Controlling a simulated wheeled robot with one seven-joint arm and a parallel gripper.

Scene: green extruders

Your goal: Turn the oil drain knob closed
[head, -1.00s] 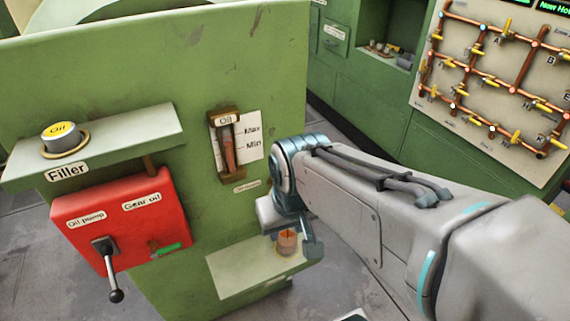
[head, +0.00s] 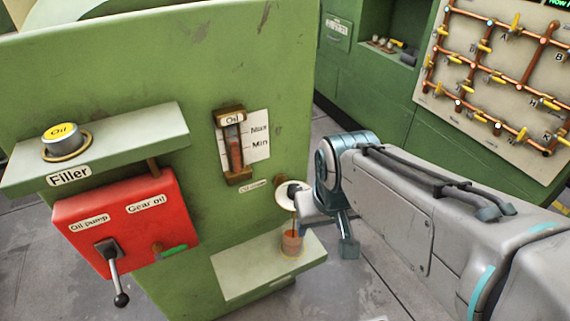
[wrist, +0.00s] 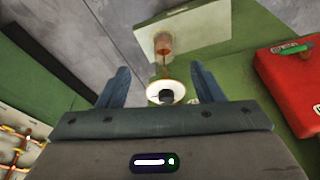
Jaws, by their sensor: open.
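The oil drain knob (head: 291,194), a pale disc with a dark centre, is low on the green machine wall under the oil gauge (head: 232,146). A thin orange-brown stream runs down from it into a small cup (head: 292,243) on the lower ledge. My gripper (head: 328,226) is open and empty, just right of the knob. In the wrist view, the knob (wrist: 168,92) shows between the two spread fingers (wrist: 162,84), not gripped. The cup (wrist: 163,44) shows above it in that view. How far the fingertips are from the knob is hard to tell.
The lower ledge (head: 240,272) juts out below the knob. A red panel (head: 180,225) with a lever (head: 115,275) is to the left, under the filler shelf (head: 120,140). A pipe board (head: 505,80) stands at the back right.

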